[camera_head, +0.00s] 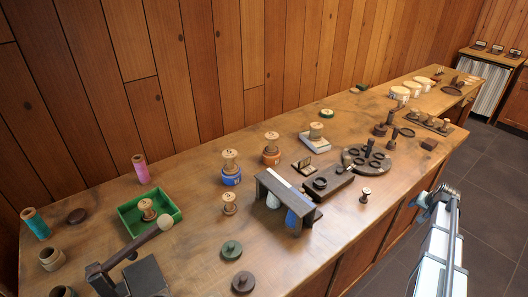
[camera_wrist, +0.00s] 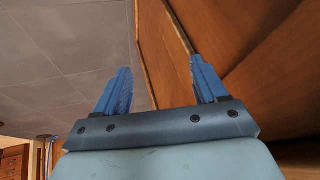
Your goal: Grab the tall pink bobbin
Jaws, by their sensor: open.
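The tall pink bobbin (camera_head: 140,168) stands upright on the wooden counter at the left in the head view, behind the green tray. Its pink body shows clear, with nothing touching it. My gripper (camera_wrist: 159,68) shows in the wrist view with its two blue fingers spread apart and nothing between them. Behind the fingers are grey floor tiles and wood panelling. In the head view my arm (camera_head: 443,240) is at the right, off the counter's front edge, far from the pink bobbin. The bobbin is not in the wrist view.
A green tray (camera_head: 128,223) holding a wooden spool lies just in front of the bobbin. A dark device with a lever (camera_head: 125,252) stands in front. Spools and a dark stand (camera_head: 263,178) fill the counter's middle.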

